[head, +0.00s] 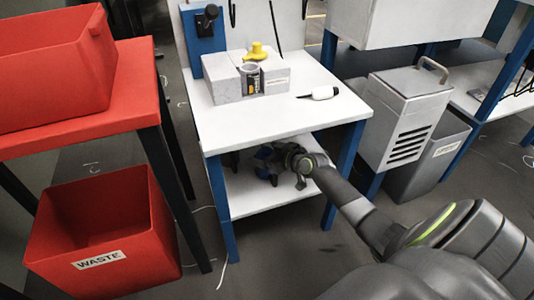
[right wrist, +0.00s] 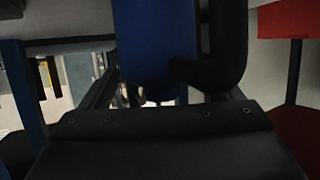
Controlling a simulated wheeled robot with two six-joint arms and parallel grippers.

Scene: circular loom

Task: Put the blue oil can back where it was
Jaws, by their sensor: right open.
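The blue oil can (head: 264,153) is on or just above the lower shelf (head: 285,188) of the white workbench, partly hidden by my right gripper (head: 275,168). In the right wrist view the blue can body (right wrist: 155,45) stands close in front of the gripper, with a dark curved piece (right wrist: 235,50) beside it on the right. My right gripper is open at the can. I cannot tell whether its fingers touch the can, and the can's base is hidden. My left gripper is not in view.
Blue legs (head: 219,200) frame the shelf. A red waste bin (head: 105,235) stands left and a grey bin (head: 425,160) right.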

